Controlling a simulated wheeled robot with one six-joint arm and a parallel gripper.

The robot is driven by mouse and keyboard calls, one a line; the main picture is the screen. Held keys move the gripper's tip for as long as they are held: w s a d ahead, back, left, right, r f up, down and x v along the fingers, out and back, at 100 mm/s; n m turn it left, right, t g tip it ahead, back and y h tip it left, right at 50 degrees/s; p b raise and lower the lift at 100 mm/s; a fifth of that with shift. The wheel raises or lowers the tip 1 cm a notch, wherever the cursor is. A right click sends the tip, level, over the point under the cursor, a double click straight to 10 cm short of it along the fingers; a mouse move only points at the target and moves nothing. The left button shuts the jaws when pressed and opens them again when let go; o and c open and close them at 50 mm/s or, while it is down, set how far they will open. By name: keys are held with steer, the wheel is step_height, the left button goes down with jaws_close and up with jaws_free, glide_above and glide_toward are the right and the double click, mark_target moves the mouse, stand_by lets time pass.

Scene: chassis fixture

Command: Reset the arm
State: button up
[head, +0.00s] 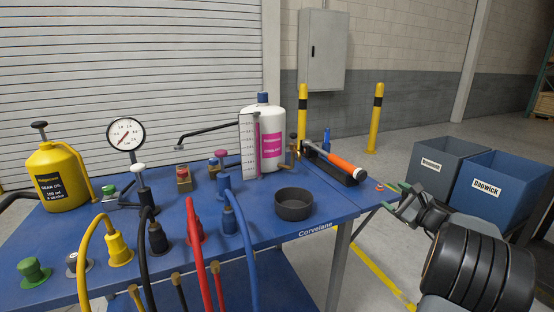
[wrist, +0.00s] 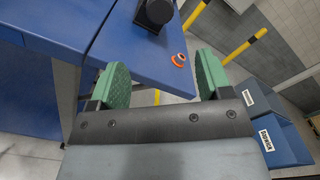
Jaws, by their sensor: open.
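My gripper (head: 398,200) is at the right of the head view, beside the right end of the blue table (head: 265,232).
A black bowl (head: 293,204), a white bottle (head: 270,140) and hoses crowd the table. Grey (head: 412,177) and blue (head: 470,206) bins stand right. Yellow posts (head: 376,120) stand behind.

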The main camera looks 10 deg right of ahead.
step_height(320, 180, down, 6)
steer(key=s+a+n+g, duration=0.2)
steer(key=a+g, duration=0.1)
steer(key=g, duration=0.1)
steer(key=s+a+f+n+g+y+p, duration=0.1)
steer(key=s+a+n+g+p, duration=0.25)
steer(key=a, duration=0.35)
steer(key=s+a+n+g+y+p, duration=0.1)
steer(key=s+a+n+g+p, duration=0.1)
steer(key=a+n+g, duration=0.3)
steer(key=s+a+r+n+g+h+p, duration=0.1)
steer(key=s+a+r+n+h+p, duration=0.1)
steer(key=s+a+r+n+p, duration=0.4)
steer(key=s+a+r+n+h+p, duration=0.3)
steer(key=s+a+r+n+p, duration=0.3)
steer(key=a+r+n, duration=0.3)
steer(key=a+p, duration=0.1)
steer(key=a, duration=0.3)
steer(key=shift+r+g, duration=0.35)
